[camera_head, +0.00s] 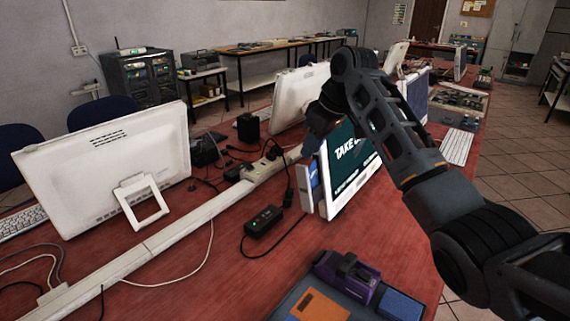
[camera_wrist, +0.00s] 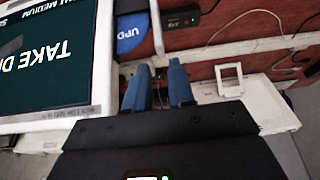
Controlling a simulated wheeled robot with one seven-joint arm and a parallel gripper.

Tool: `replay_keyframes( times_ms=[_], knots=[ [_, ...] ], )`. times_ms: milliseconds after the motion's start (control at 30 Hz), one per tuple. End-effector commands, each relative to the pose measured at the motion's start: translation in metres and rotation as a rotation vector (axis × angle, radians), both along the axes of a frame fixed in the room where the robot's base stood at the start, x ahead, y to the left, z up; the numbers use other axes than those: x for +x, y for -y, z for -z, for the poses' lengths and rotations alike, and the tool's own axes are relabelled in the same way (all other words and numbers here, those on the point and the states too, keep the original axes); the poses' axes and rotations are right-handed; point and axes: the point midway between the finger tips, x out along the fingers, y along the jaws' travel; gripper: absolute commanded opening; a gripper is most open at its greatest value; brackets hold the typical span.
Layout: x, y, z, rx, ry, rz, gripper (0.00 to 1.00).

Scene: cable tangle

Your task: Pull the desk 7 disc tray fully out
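The all-in-one computer (camera_head: 352,165) stands on the red desk, its lit screen reading "TAKE D…"; the screen also shows at left in the wrist view (camera_wrist: 45,55). A pale disc tray (camera_head: 304,188) sticks out from its side and bears a blue item lettered "UPD…" (camera_wrist: 131,32). I cannot tell how far out the tray is. My gripper (camera_wrist: 157,68) is open, its two blue fingers apart, with the tips close to the tray's edge in the wrist view. I cannot tell whether they touch it. In the head view my arm reaches over the computer and the fingertips are not clear.
A black power adapter (camera_head: 263,220) with cables lies left of the tray. A white cable duct (camera_head: 160,235) runs along the desk. Another white computer (camera_head: 105,168) stands at left. A purple device (camera_head: 346,277) sits on a dark tray in front. Bare desk lies between them.

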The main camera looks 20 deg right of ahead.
Motion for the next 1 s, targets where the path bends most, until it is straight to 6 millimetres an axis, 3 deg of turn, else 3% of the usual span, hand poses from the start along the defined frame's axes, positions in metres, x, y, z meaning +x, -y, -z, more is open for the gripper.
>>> replay_keyframes(
  times_ms=[500, 900, 1000],
  knots=[
    [0.021, -0.015, 0.061, 0.0, -0.001, 0.0, 0.23],
    [0.023, -0.017, 0.069, -0.001, 0.001, 0.0, 0.23],
    [0.023, -0.017, 0.069, -0.001, 0.001, 0.0, 0.14]
  ],
)
